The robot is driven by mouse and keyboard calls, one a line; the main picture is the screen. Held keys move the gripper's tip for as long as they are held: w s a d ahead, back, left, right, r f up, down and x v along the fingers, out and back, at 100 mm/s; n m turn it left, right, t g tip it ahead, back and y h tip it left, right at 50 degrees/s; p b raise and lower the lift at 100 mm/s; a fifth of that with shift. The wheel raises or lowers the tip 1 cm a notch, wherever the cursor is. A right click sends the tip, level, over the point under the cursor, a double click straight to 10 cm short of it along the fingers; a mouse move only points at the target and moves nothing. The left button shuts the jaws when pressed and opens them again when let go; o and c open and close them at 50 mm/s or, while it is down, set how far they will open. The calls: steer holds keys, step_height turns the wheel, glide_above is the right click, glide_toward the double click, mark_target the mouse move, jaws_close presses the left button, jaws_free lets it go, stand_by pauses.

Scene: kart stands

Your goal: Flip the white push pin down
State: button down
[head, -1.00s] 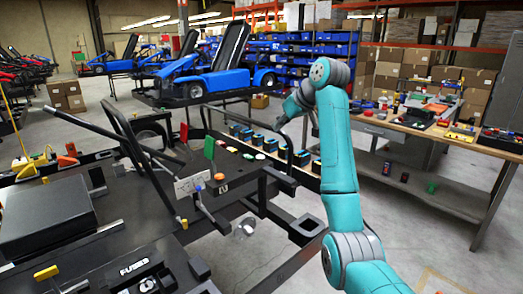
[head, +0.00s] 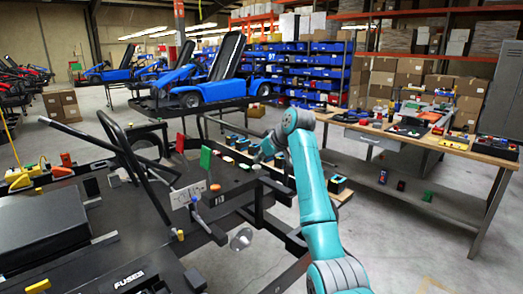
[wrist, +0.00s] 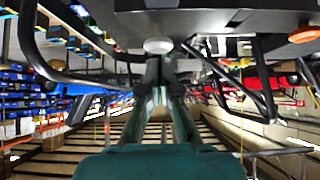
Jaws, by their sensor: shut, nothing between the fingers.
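My gripper (head: 259,156) is at the edge of the kart stand, by the row of small coloured knobs; it is small and partly hidden by my wrist there. In the wrist view, which looks upside down, my gripper (wrist: 160,64) is shut, its fingers together and empty. A round white knob, seemingly the white push pin (wrist: 158,45), shows just beyond the fingertips under a dark panel. I cannot tell whether they touch. In the head view I cannot single out the white pin with certainty.
An orange knob (wrist: 304,34) is on the right in the wrist view, with dark bent bars on both sides. A green plate (head: 205,157) stands on the kart stand. A workbench (head: 400,135) is at the right. Open floor lies between.

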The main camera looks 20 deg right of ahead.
mark_target(259, 169)
steer(key=shift+f, duration=0.4)
steer(key=shift+s+f, duration=0.1)
steer(key=shift+f, duration=1.5)
step_height(259, 169, up, 4)
steer(key=shift+a+r, duration=0.1)
steer(key=shift+r, duration=0.15)
steer(key=v, duration=1)
steer(key=shift+r, duration=0.5)
